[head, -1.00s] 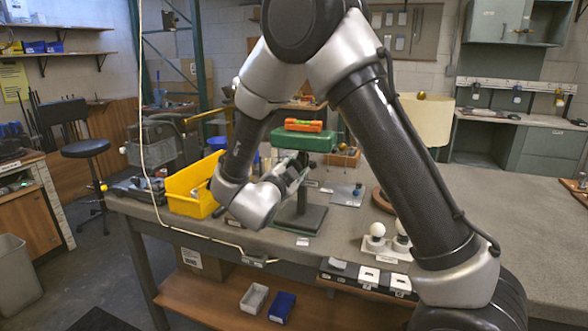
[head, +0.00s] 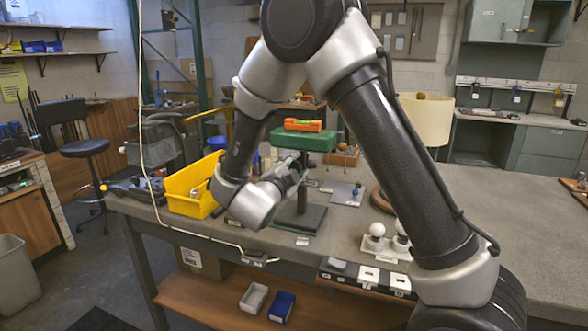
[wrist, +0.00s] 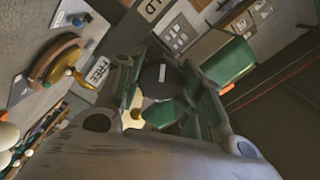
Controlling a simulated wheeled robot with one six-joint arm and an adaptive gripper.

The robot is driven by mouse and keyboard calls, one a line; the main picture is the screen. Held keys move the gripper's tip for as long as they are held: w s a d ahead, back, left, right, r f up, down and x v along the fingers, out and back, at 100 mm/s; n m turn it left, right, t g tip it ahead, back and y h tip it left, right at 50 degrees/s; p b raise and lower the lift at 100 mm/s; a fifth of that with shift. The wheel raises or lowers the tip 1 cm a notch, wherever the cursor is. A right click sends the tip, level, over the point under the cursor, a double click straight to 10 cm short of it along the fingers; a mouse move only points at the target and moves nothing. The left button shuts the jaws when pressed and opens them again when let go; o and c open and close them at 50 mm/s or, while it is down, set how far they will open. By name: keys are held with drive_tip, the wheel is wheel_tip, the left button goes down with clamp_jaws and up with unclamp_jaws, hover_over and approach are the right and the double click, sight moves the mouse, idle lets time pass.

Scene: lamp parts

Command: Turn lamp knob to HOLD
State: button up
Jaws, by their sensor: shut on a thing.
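The knob (wrist: 161,75) is a dark round disc with a short white mark, between the fingers of my gripper (wrist: 160,88) in the wrist view. My gripper is shut on it. A white FREE label (wrist: 97,72) lies left of the knob. A partly cut-off label ending in OLD (wrist: 151,8) is above it at the picture's top. In the head view my gripper (head: 290,172) is at the green-topped stand (head: 310,139), and the knob cannot be made out there. The lamp's cream shade (head: 425,119) stands farther right, partly behind my arm.
A yellow bin (head: 185,190) stands left of my gripper. An orange level (head: 303,125) lies on the stand's green top. White bulbs (head: 377,230) stand on a holder near the bench's front edge. The bench (head: 520,225) is mostly clear at the right.

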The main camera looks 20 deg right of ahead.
drive_tip(key=o, duration=1)
drive_tip(key=v, duration=1.2)
